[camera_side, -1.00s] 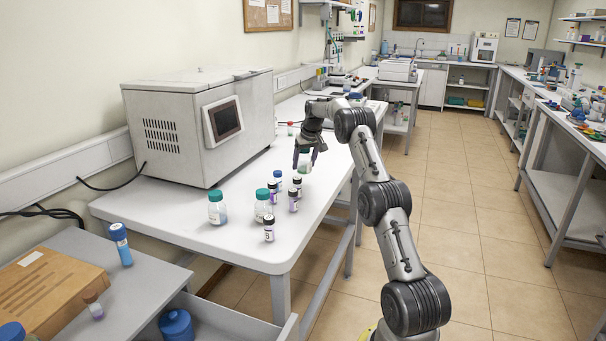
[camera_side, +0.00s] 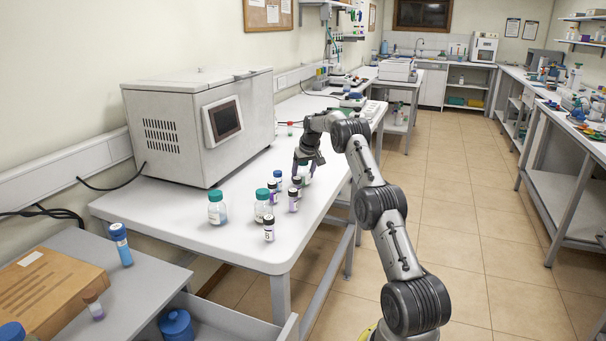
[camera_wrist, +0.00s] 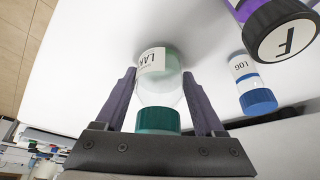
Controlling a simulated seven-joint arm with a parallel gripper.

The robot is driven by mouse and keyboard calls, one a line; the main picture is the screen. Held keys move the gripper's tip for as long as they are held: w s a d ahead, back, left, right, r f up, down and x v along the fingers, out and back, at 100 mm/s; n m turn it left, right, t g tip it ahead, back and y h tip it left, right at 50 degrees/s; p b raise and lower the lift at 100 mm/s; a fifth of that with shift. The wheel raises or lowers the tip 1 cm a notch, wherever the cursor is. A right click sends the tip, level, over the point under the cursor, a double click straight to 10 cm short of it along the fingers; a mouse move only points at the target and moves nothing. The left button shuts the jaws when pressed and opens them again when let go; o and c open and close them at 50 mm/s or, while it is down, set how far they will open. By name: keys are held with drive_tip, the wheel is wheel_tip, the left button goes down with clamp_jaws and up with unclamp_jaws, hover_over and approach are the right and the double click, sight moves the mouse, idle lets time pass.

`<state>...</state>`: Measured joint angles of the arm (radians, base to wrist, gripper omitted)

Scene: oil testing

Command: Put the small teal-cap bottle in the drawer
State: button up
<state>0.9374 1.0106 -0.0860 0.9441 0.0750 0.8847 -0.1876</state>
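My gripper (camera_side: 304,172) is over the white bench, shut on a small clear bottle with a teal cap (camera_side: 308,180). In the wrist view the bottle's teal cap (camera_wrist: 157,120) points toward my palm, and my fingertips (camera_wrist: 160,80) lie along both sides of its body. Its white label is partly readable. Whether its base touches the bench cannot be told. An open grey drawer (camera_side: 240,322) shows at the bottom left, below the side cabinet, partly cut off by the frame.
Two more teal-cap bottles (camera_side: 217,208) (camera_side: 263,204) stand on the bench, with black-cap vials (camera_side: 269,228) and a blue-cap vial (camera_side: 278,178). A blue container (camera_side: 176,324) sits in the drawer. A large grey machine (camera_side: 200,125) blocks the back left. The front bench corner is clear.

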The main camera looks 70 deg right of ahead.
drive_tip(key=o, duration=0.4)
drive_tip(key=shift+c, duration=0.2)
